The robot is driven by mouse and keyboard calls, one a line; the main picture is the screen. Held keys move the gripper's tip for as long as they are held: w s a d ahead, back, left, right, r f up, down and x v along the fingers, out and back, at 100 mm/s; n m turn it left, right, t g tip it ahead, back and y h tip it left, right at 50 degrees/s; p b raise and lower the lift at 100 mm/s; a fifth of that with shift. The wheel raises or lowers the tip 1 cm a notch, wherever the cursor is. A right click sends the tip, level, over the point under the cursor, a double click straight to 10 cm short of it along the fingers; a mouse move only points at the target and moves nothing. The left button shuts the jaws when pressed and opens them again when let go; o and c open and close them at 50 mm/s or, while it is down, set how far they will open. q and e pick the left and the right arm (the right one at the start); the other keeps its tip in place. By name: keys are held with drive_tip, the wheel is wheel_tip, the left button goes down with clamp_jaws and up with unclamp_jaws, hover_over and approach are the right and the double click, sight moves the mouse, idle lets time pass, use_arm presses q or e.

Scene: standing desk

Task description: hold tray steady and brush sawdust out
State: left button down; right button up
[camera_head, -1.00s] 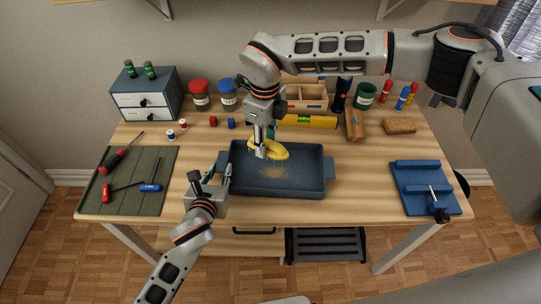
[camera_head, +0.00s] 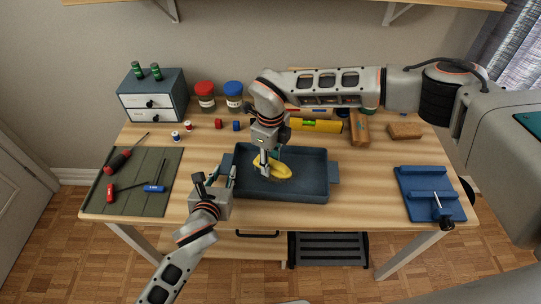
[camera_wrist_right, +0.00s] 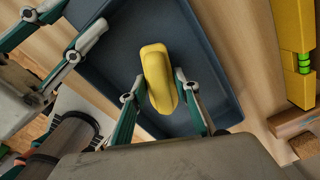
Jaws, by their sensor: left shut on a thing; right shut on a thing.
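The dark blue tray (camera_head: 312,181) lies flat on the desk's middle. My left gripper (camera_head: 223,176) is shut on its left handle; its fingers also show at the upper left of the right wrist view. My right gripper (camera_head: 265,167) is shut on a yellow brush (camera_head: 281,171) inside the tray. In the right wrist view the brush (camera_wrist_right: 157,75) lies between the two fingers, over the tray floor (camera_wrist_right: 112,38). Its underside is hidden, so I cannot tell whether it touches the floor. I see no sawdust now; the brush and gripper cover part of the floor.
A yellow level (camera_head: 315,126), wooden block (camera_head: 360,128) and tan block (camera_head: 404,131) lie behind the tray. A blue vise (camera_head: 430,190) stands right, a green mat (camera_head: 137,195) with tools left. Bare desktop lies between tray and vise.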

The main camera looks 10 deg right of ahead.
sight(283, 165)
drive_tip(key=shift+d+f, duration=0.35)
drive_tip(key=shift+s+d, duration=0.2)
drive_tip(key=shift+d, duration=0.55)
drive_tip(key=shift+s+d, duration=0.2)
drive_tip(key=shift+d, duration=0.5)
drive_tip(key=shift+w+a, duration=0.2)
drive_tip(key=shift+a, duration=0.65)
drive_tip(key=shift+w+a, duration=0.15)
drive_tip(key=shift+a, duration=0.7)
drive_tip(key=shift+w, duration=0.15)
drive_tip(key=shift+s+d, duration=0.25)
drive_tip(key=shift+d, duration=0.65)
drive_tip(key=shift+s+d, duration=0.2)
drive_tip(key=shift+d, duration=0.7)
drive_tip(key=a, duration=0.2)
drive_tip(key=w+a, duration=0.1)
drive_tip(key=a, duration=0.1)
drive_tip(key=shift+s+d+r, duration=0.1)
drive_tip(key=shift+d+r, duration=0.05)
drive_tip(key=shift+r, duration=3.85)
use_arm(q)
drive_tip(key=c, duration=1.6)
unclamp_jaws()
drive_tip(key=shift+c, duration=0.2)
